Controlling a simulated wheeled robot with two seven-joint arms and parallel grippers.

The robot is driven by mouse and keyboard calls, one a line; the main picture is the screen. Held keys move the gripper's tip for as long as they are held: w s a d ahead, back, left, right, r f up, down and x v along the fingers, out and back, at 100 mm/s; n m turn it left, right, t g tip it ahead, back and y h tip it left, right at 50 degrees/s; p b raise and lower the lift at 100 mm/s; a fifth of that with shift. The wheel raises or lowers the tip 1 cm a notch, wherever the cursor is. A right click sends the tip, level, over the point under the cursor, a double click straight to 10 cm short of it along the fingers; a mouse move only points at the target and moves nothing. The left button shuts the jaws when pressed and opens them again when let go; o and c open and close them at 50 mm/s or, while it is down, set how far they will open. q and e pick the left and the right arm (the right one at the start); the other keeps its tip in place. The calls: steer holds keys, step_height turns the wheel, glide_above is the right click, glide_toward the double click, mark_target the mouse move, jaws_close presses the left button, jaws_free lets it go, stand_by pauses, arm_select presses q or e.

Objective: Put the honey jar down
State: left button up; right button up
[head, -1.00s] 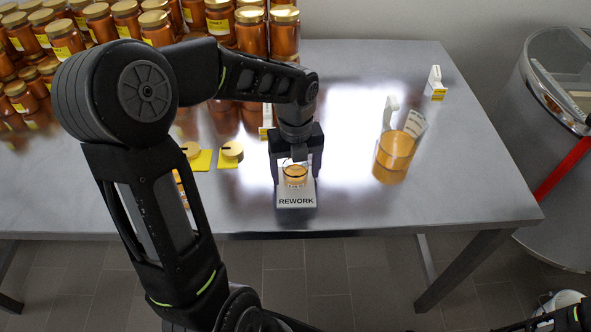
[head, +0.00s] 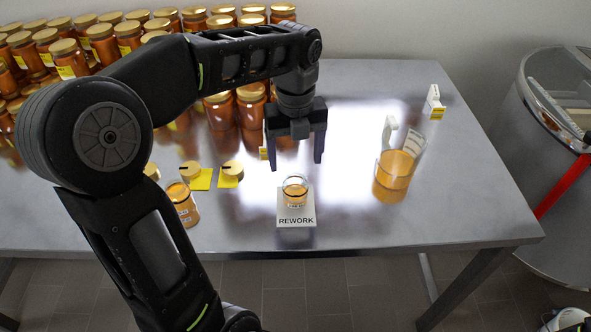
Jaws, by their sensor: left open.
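A small open glass jar of honey (head: 295,188) stands upright on the white card marked REWORK (head: 296,213), near the table's front edge. My left gripper (head: 297,166) is open and empty. Its two fingers point down above and behind the jar, apart from it. My right gripper is not in view.
A larger glass of honey (head: 394,177) stands to the right on the metal table (head: 455,190). Another jar (head: 182,205) stands at left, near yellow notes (head: 200,180) with gold lids. Many gold-lidded jars (head: 103,45) fill the back left. A steel drum (head: 540,150) stands at right.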

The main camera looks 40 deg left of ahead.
arm_select(q)
steer(key=shift+r, duration=0.4)
stand_by(0.3)
